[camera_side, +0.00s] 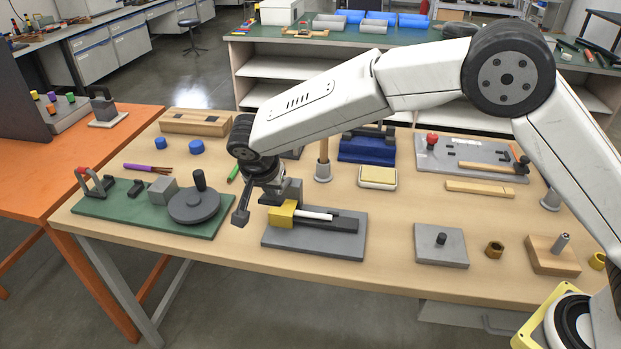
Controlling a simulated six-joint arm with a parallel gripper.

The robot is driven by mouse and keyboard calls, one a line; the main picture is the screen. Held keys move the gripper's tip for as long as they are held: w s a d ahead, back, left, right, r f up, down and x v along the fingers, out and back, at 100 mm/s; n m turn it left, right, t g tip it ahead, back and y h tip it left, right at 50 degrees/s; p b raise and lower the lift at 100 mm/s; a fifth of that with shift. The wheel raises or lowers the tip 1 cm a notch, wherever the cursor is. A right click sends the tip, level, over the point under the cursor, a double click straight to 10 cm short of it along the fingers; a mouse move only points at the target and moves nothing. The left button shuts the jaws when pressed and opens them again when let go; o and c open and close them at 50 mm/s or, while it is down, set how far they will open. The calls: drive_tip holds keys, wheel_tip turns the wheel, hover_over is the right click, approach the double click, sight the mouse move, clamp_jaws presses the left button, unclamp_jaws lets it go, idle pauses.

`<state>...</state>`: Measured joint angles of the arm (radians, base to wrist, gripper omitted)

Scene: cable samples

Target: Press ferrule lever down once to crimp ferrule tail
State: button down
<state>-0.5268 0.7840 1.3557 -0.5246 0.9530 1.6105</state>
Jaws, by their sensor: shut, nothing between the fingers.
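The likely ferrule press is a grey base plate (315,238) at the table's front middle, carrying a yellow block (282,214), a white rod (312,214) and a dark bar (343,223). My gripper (242,215) hangs at the left end of this plate, pointing down, with its dark tip beside the yellow block. It is shut and empty. A grey block (290,191) stands just behind the yellow block, partly behind my wrist. I cannot pick out the lever for certain, nor tell whether my gripper touches anything.
A green board (150,215) with a dark handwheel (194,204) lies close on the left. A wooden handle in a grey cup (323,172) and a sponge tray (378,177) stand behind. A grey plate with a peg (441,246) is at the right.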

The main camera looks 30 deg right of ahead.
drive_tip(key=shift+s+a+f+t+h, duration=0.2)
drive_tip(key=shift+s+f+t+h, duration=0.05)
drive_tip(key=shift+f, duration=0.3)
drive_tip(key=shift+s+a+f+t+h, duration=0.2)
drive_tip(key=shift+f+t+h, duration=0.05)
drive_tip(key=shift+f, duration=0.25)
wheel_tip(320, 180, down, 6)
drive_tip(key=s+t+h, duration=0.1)
drive_tip(key=shift+a, duration=0.45)
drive_tip(key=shift+s+f, duration=0.1)
drive_tip(key=v, duration=1.3)
drive_tip(key=shift+r, duration=0.55)
